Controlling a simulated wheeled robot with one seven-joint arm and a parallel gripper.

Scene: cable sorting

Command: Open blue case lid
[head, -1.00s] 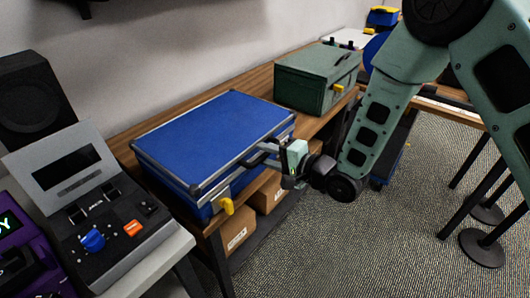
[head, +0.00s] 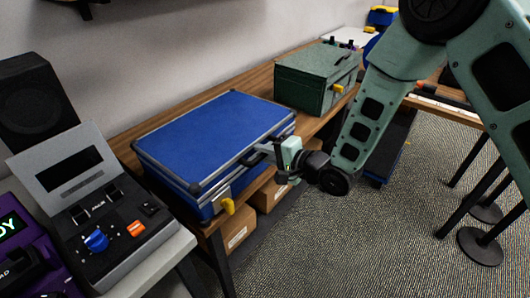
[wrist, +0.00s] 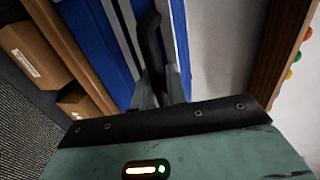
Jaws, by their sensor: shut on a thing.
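The blue case (head: 215,130) lies flat on the wooden bench with its lid down. It has silver edging, a black front handle (head: 253,158) and a yellow latch (head: 228,206) at its near front corner. My gripper (head: 265,148) is at the front of the case, by the handle. In the wrist view, the two grey fingers (wrist: 161,92) are shut on the black handle (wrist: 150,42), with the blue case (wrist: 98,38) behind it. The fingers and wrist hide part of the case front, so a second latch cannot be made out.
A green case (head: 315,82) with a yellow latch stands behind on the bench (head: 190,103). Cardboard boxes (head: 238,232) sit on the shelf below. A grey console (head: 85,200) is at the left. Carpeted floor (head: 350,245) is open at the front right.

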